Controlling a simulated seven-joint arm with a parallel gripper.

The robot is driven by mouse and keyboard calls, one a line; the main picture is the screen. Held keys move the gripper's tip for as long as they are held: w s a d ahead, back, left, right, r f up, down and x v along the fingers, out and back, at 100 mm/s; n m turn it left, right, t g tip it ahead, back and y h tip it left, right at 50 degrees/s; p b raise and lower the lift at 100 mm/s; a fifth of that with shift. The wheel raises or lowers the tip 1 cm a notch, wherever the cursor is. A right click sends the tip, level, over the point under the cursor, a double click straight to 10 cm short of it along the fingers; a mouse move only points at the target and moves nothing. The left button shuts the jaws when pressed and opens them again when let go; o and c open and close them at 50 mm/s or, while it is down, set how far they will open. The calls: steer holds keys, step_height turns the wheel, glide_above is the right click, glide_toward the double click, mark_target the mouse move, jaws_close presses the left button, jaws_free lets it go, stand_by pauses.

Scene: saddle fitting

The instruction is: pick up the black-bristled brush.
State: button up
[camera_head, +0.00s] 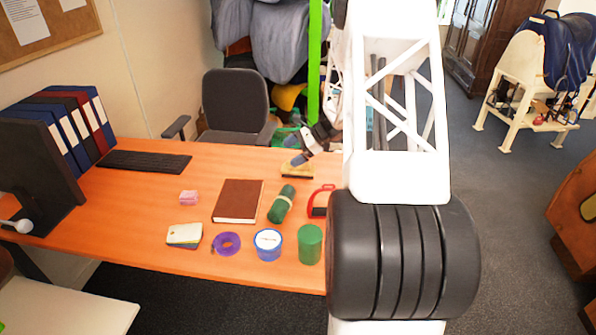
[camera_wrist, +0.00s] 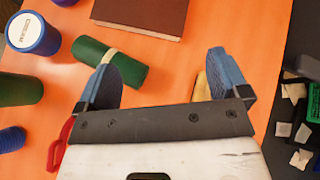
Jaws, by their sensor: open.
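A tan, wooden-looking block (camera_head: 297,171), possibly the brush, lies near the table's far right edge. In the wrist view it is a yellowish strip (camera_wrist: 201,88), mostly hidden by the right finger. I cannot make out its bristles. My gripper (camera_head: 295,150) is open, with blue fingertips just above and behind this block in the head view.
A green roll with a pale band (camera_head: 281,204) and a brown book (camera_head: 238,201) lie left of the gripper. A green cylinder (camera_head: 310,244), blue-white tin (camera_head: 268,244) and purple ring (camera_head: 227,244) stand along the front. A chair (camera_head: 236,103) is behind the table.

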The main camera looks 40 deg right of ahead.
mark_target(305, 168)
steer(key=d+f+m+t, duration=0.1)
steer(key=d+f+m, duration=0.1)
steer(key=d+f, duration=0.2)
steer(key=d+f+m+t, duration=0.1)
steer(key=d+f, duration=0.3)
steer(key=d, duration=0.2)
steer(key=d+f+m+t, duration=0.1)
steer(key=d+f+m, duration=0.1)
steer(key=d+f, duration=0.2)
steer(key=shift+w+d+m+t, duration=0.3)
steer(key=shift+d+t, duration=0.1)
steer(key=shift+d, duration=0.3)
steer(key=shift+x, duration=1.3)
steer(key=shift+a, duration=0.15)
steer(key=shift+x, duration=2.5)
steer(key=shift+c, duration=0.2)
steer(key=shift+r, duration=0.1)
steer(key=c, duration=1)
steer(key=shift+c, duration=0.2)
